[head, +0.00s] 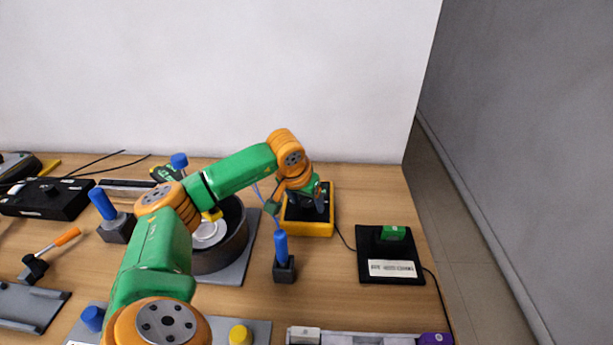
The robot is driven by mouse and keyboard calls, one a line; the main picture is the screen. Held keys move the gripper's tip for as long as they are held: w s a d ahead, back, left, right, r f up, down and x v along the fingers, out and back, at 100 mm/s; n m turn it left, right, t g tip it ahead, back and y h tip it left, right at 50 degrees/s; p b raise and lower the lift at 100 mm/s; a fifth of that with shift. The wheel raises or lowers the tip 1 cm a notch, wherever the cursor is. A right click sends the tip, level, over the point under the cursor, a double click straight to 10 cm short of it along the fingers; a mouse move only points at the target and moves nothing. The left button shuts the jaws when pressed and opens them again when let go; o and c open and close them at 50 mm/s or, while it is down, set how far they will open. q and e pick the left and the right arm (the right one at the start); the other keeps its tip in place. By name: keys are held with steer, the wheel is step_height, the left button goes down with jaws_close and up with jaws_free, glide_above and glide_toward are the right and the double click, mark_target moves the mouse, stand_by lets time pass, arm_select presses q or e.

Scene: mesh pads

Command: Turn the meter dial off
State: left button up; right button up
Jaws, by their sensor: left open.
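A yellow-cased meter (309,229) with a dark face lies on the wooden table, a little right of the middle of the head view. My left arm reaches over the table from the lower left. My left gripper (318,198) is at the meter, over its dark face, and is open. The wrist and gripper cover much of the face, so the dial and its setting are hidden. I cannot tell whether the fingers touch the dial. My right gripper is not in view.
A blue-handled post (284,268) stands just in front of the meter. A dark round pot (233,250) is to its left. A black box (390,270) with a green block (393,233) is to its right. A white wall (220,70) rises behind the table.

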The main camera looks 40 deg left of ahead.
arm_select(q)
steer(key=shift+f, duration=0.15)
jaws_close()
steer(key=n+y+p, duration=0.1)
steer(key=n, duration=0.2)
steer(key=shift+d+r, duration=0.1)
steer(key=shift+r, duration=0.1)
steer(key=n+g+y+p, duration=0.1)
steer(key=n, duration=0.2)
steer(key=shift+w+n, duration=0.15)
steer(key=shift+n, duration=0.25)
steer(key=n+g, duration=0.1)
steer(key=n, duration=0.2)
steer(key=shift+d+n+g+y+p, duration=0.1)
steer(key=shift+n+g+y+p, duration=0.2)
steer(key=shift+y, duration=0.1)
steer(key=shift+w+n+g, duration=0.15)
steer(key=shift+n+g, duration=0.55)
steer(key=shift+n, duration=1)
steer(key=shift+f, duration=0.1)
